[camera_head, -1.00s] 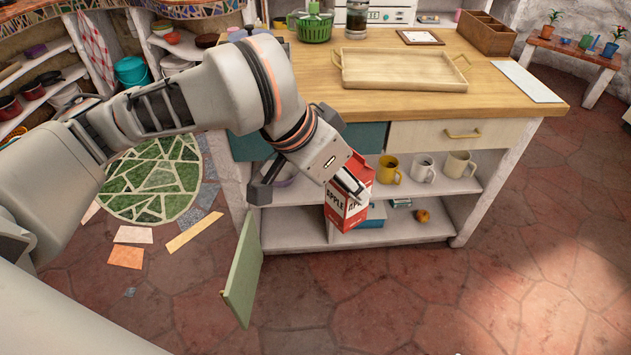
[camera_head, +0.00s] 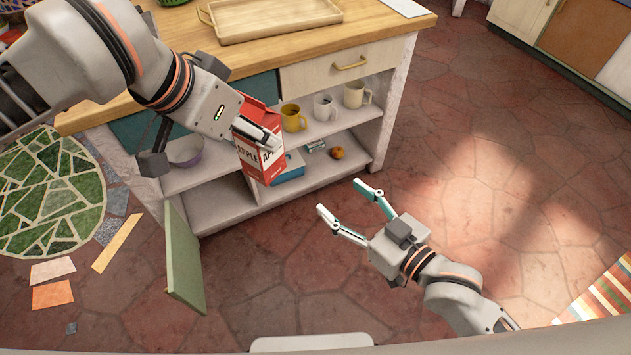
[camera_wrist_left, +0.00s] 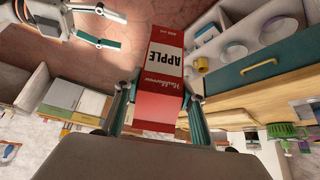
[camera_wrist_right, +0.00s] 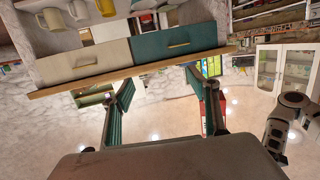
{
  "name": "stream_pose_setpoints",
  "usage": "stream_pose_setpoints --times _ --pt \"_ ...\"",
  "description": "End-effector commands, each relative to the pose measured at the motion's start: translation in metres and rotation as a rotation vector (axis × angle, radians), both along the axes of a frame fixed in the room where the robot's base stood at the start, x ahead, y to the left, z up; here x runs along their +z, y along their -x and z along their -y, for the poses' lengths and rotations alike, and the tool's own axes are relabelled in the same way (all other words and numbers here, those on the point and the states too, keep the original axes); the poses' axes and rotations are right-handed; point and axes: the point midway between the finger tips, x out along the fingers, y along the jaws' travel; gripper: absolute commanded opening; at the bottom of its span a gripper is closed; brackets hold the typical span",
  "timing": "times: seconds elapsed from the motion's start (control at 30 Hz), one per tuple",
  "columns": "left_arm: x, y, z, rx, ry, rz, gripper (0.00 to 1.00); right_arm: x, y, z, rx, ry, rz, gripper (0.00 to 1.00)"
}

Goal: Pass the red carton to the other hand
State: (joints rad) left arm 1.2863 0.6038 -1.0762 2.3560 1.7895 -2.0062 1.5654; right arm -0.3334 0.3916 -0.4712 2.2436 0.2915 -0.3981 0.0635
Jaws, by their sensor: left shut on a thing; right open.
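The red carton (camera_head: 258,150), with a white band marked APPLE, is held in the air in front of the counter's shelves. My left gripper (camera_head: 262,137) is shut on it near its top. In the left wrist view the red carton (camera_wrist_left: 162,75) sits between the two fingers. My right gripper (camera_head: 345,205) is open and empty, to the right of and below the carton in the head view, its fingers pointing up and left. There is a clear gap between it and the carton. It also shows at the top left of the left wrist view (camera_wrist_left: 112,28).
The counter (camera_head: 265,50) carries a wooden tray (camera_head: 270,22). Its shelves hold a yellow mug (camera_head: 293,118), other mugs, a purple bowl (camera_head: 186,150) and a blue box (camera_head: 290,168). A green cupboard door (camera_head: 184,262) hangs open at lower left. Floor around my right gripper is clear.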

Motion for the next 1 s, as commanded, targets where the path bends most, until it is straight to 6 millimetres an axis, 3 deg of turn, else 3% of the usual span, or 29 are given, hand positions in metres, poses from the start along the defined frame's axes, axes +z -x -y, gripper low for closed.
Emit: stream_pose_setpoints --times 0.03,0.1,0.2,0.33,0.57,1.0 --pt "0.001 0.0 0.0 0.001 0.001 0.003 0.05 0.026 0.002 -0.012 0.048 -0.021 0.035 0.6" --pt "0.001 0.0 0.0 0.001 0.001 0.003 0.05 0.054 0.008 -0.027 0.108 -0.052 0.065 0.6" --pt "0.001 0.0 0.0 0.001 0.001 0.003 0.05 0.086 0.021 -0.043 0.184 -0.086 0.097 0.6" --pt "0.001 0.0 0.0 0.001 0.001 0.003 0.05 0.112 0.036 -0.057 0.256 -0.115 0.119 0.6" --pt "0.001 0.0 0.0 0.001 0.001 0.003 0.05 0.126 0.041 -0.068 0.294 -0.133 0.127 0.6" --pt "0.001 0.0 0.0 0.001 0.001 0.003 0.05 0.126 -0.003 -0.125 0.293 -0.133 0.128 0.6"
